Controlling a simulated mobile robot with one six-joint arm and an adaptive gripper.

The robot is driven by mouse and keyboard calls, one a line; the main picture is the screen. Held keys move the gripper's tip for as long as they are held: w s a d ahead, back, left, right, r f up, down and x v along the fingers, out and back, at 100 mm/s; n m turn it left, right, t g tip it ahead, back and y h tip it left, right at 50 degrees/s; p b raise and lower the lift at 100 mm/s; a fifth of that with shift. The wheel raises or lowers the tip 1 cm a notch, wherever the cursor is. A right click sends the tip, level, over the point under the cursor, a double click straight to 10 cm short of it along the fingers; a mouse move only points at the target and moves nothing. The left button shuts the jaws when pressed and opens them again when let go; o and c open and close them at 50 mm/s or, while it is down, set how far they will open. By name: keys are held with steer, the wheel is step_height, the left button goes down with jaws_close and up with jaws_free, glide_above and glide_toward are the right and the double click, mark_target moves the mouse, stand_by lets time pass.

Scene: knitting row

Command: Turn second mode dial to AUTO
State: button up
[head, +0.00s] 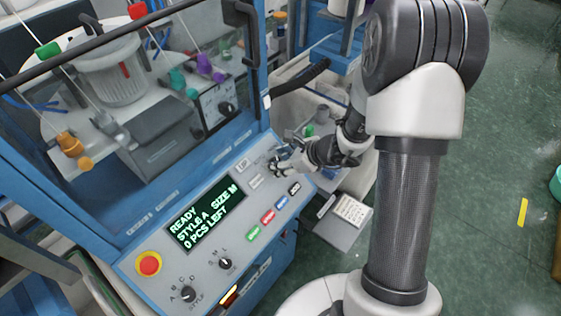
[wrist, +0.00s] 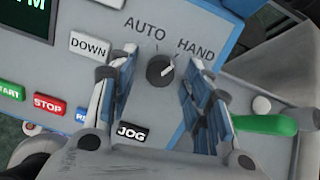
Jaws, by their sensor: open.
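The mode dial (wrist: 160,70) is a dark round knob on the grey control panel (wrist: 72,75), with AUTO printed at its upper left and HAND at its upper right. Its white pointer line slants up and right, towards HAND. My gripper (wrist: 163,68) is open in the wrist view, with one finger on each side of the dial and gaps between fingers and knob. In the head view my gripper (head: 280,162) is over the panel's upper right end. There the mode dial cannot be made out behind the fingers.
In the wrist view, a DOWN button (wrist: 90,47) and JOG button (wrist: 132,132) lie close to the fingers. The panel also carries a lit display (head: 207,213), a red stop button (head: 148,263), a size dial (head: 225,263) and a style dial (head: 187,294). Green floor (head: 480,190) is open at right.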

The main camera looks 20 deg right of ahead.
steer(key=shift+c, duration=0.5)
steer(key=c, duration=1)
